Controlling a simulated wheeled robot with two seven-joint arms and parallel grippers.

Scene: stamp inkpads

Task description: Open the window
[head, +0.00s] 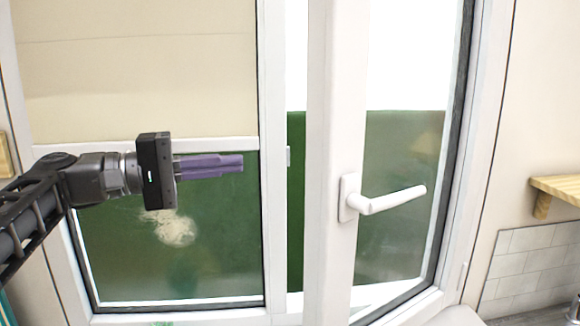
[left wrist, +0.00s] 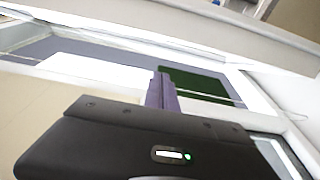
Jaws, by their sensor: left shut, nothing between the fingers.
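The white-framed window (head: 335,130) has its right sash swung partly open, with a gap between the sash's left edge and the fixed left pane. The white handle (head: 390,201) on that sash lies roughly horizontal, pointing right. My left gripper (head: 240,163) is in front of the left pane, left of the gap, with its purple fingers shut and empty, pointing right. It does not touch the handle in the head view. In the left wrist view the shut purple fingers (left wrist: 162,92) show before the window. My right gripper is not in view.
The fixed left pane (head: 110,240) has a cream blind (head: 135,70) over its upper part. A wooden shelf (head: 557,187) is on the right wall above white tiles (head: 530,262). Green shows outside through the gap (head: 296,215).

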